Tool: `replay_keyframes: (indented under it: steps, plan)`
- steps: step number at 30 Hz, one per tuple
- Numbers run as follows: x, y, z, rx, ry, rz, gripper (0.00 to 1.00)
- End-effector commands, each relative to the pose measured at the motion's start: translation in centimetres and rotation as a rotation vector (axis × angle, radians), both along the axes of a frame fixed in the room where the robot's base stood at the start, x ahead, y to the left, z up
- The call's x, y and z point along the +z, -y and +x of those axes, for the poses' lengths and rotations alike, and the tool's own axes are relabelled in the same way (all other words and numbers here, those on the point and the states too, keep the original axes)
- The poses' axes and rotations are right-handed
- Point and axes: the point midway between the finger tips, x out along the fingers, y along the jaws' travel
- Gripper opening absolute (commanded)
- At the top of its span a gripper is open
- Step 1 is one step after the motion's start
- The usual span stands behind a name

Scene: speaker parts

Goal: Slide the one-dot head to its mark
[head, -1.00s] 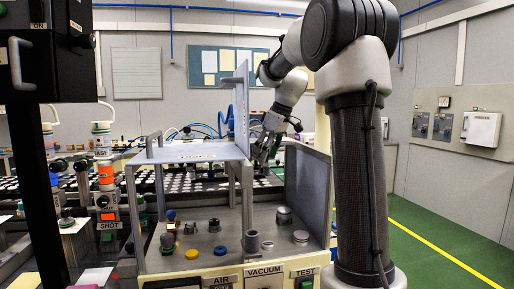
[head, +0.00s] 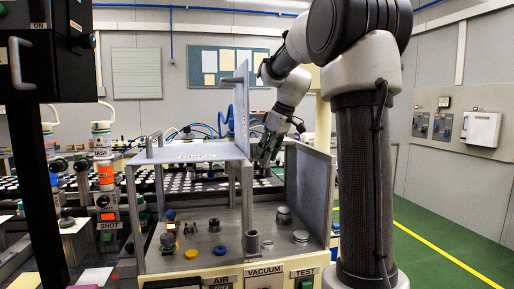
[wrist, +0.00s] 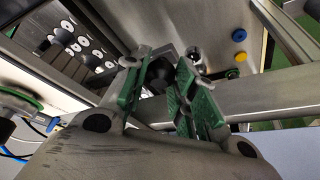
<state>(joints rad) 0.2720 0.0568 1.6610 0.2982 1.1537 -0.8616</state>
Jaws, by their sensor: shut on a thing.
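My gripper (head: 268,148) is behind the grey fixture in the head view, low over the rows of white discs. The wrist view shows its two green-padded fingers (wrist: 163,84) on either side of a dark rounded piece (wrist: 157,76). The gripper is shut on this piece. Its sides are partly covered by the fingers. I see no dot on it, so I cannot tell whether it is the one-dot head. The mark cannot be made out in either view.
The grey fixture (head: 190,152) has an upright panel (head: 241,108) left of my gripper and a side wall (head: 308,180) to its right. Several small parts, including a blue disc (head: 220,251) and a yellow disc (head: 191,254), lie on its lower deck. Metal bars (wrist: 245,105) run close to my fingers.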

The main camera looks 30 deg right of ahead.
Motion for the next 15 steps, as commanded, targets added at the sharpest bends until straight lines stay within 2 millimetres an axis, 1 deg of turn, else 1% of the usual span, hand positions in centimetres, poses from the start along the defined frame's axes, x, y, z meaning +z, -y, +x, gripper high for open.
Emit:
replay_keyframes:
  steps: [15]
  plan:
    - [0.0,-0.6,-2.1,0.0,-0.001,0.0,0.03]
